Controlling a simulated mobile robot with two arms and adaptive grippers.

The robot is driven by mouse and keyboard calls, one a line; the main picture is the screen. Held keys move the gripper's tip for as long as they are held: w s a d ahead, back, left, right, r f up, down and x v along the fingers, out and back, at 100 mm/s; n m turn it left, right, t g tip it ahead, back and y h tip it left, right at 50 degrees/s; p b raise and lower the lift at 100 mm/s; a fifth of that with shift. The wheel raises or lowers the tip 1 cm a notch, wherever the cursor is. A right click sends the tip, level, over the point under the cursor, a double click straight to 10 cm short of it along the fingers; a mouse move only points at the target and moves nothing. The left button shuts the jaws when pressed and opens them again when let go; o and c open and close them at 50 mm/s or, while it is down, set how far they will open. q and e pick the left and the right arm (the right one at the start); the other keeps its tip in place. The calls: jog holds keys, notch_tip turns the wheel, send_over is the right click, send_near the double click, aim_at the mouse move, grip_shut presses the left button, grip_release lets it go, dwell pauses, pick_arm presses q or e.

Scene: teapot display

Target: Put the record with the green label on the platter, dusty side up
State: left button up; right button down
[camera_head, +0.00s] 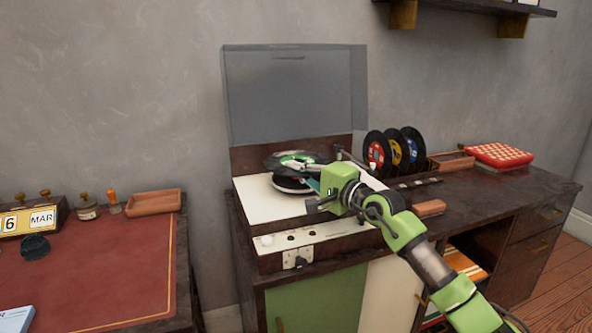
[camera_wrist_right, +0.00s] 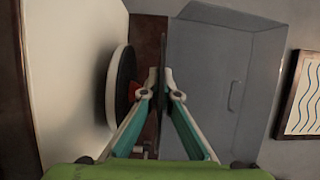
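The record with the green label (camera_head: 286,159) is held roughly level above the turntable's platter (camera_head: 290,186), with a gap between them. Its green label faces up. I cannot tell whether dust lies on that face. My right gripper (camera_head: 312,170) reaches in from the right and is shut on the record's edge. In the right wrist view the record (camera_wrist_right: 163,50) shows edge-on as a thin dark line between the fingertips (camera_wrist_right: 162,82). The platter (camera_wrist_right: 112,88) is to its left there, apart from it. My left gripper is in neither view.
The turntable's clear lid (camera_head: 295,95) stands open behind the platter. Several records (camera_head: 376,150) stand upright in a rack at the right, near a red-and-white patterned box (camera_head: 498,156). A desk with a red top (camera_head: 105,265) is at the left.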

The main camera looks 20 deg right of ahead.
jog(key=c, duration=2.2)
grip_release()
jog(key=v, duration=1.2)
